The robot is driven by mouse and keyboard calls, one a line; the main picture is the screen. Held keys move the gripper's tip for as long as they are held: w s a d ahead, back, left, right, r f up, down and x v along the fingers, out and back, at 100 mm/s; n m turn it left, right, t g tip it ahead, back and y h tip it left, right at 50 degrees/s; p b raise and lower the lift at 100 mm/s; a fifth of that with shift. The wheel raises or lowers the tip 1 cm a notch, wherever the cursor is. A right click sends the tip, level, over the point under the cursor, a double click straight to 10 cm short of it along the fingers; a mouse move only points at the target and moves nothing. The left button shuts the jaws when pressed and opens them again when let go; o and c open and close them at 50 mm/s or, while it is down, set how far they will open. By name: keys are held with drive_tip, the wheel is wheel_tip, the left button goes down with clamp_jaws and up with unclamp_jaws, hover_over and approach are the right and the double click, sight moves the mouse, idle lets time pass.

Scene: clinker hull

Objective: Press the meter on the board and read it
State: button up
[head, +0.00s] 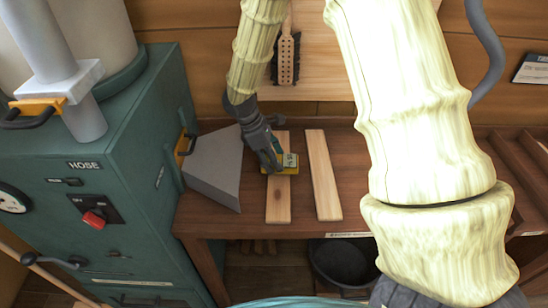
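A small yellow meter with a greenish display (289,163) is at the left of two pale wooden boards on the bench. Left board (278,206) lies lengthwise, its upper part partly hidden by the meter and my gripper. Right board (322,175) lies beside it, apart and bare. My gripper (273,163) comes down from the upper left, and its dark fingers appear shut on the meter, covering its left part. Whether the meter touches the board cannot be told from this view. The display is too small to read.
A grey wedge-shaped hood (214,167) juts from the green machine (140,150) close left of my gripper. The brown bench (355,190) is clear right of the boards until my arm hides it. A brush (287,60) hangs behind. A dark bucket (343,262) stands below.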

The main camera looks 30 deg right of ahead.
drive_tip(key=shift+w+f, duration=0.15)
drive_tip(key=shift+f, duration=0.35)
idle(0.5)
drive_tip(key=shift+s, duration=0.2)
idle(2.6)
wheel_tip(320, 180, up, 8)
drive_tip(key=p, duration=0.7)
drive_tip(key=shift+w+p, duration=0.1)
drive_tip(key=shift+p, duration=0.2)
idle(1.1)
